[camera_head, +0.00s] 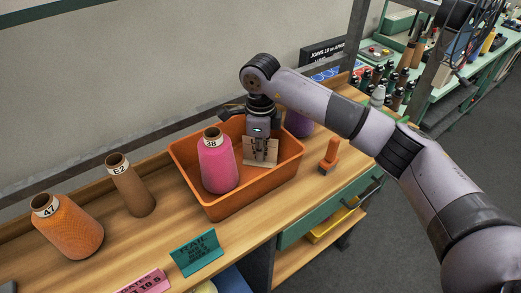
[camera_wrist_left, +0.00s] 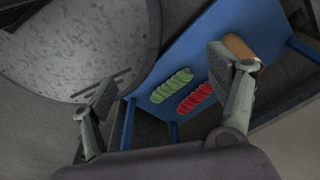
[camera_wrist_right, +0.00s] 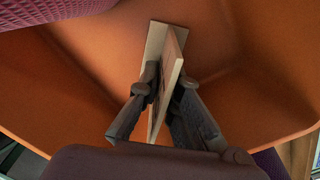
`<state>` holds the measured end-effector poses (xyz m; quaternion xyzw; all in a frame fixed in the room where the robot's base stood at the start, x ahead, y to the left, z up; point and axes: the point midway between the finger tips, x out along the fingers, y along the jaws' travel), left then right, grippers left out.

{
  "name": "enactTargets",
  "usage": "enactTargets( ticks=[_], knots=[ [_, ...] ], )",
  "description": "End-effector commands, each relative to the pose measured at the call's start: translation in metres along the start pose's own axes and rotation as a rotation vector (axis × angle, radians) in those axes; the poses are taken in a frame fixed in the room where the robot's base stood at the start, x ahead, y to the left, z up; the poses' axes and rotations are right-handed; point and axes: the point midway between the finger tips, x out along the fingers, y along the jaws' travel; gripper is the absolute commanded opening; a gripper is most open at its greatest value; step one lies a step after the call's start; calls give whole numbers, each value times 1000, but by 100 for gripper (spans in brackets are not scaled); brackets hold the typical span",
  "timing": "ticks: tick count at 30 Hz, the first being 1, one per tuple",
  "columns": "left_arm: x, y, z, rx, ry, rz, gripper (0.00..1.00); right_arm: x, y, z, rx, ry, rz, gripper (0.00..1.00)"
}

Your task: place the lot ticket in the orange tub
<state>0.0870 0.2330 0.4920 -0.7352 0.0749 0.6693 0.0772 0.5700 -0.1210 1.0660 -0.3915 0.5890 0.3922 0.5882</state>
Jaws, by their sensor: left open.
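The orange tub (camera_head: 240,203) stands on the wooden bench. The lot ticket (camera_head: 261,151), a small tan folded card with dark marks, is inside the tub near its back right. In the right wrist view, the ticket (camera_wrist_right: 160,85) stands up between my right fingertips. My right gripper (camera_head: 261,138) reaches down into the tub and is shut on the ticket. I cannot tell whether the ticket touches the tub floor. My left gripper (camera_wrist_left: 160,80) is open and empty, away from the bench top, and not in the head view.
A pink cone (camera_head: 217,163) marked 38 stands in the tub's left part. A purple cone (camera_head: 299,123) stands behind the tub and an orange-handled tool (camera_head: 329,155) to its right. An orange cone (camera_head: 68,228), brown tube (camera_head: 130,184) and green sign (camera_head: 196,253) are left and in front.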

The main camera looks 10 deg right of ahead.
Motion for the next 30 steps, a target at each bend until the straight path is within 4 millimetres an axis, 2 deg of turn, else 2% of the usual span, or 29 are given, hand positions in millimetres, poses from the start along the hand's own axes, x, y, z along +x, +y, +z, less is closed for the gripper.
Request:
enactTargets(
  ticks=[8, 19, 20, 23, 30],
  knots=[
    [0, -1, 0, 0, -1, -1, 81, -1, 0, 0, 1, 0, 0, 25],
    [-7, -3, 0, 0, -2, -3, 81, -7, 0, 0, 0, -1, 0, 25],
    [-1, -3, 1, 0, -2, -3, 81, -7, -1, 0, 0, -2, -2, 25],
    [8, -3, 2, 0, -2, -4, 81, -22, -1, 1, 0, -4, -5, 25],
    [29, -3, 4, -1, -3, -4, 81, -74, -1, 1, 0, -3, -6, 25]
  ],
)
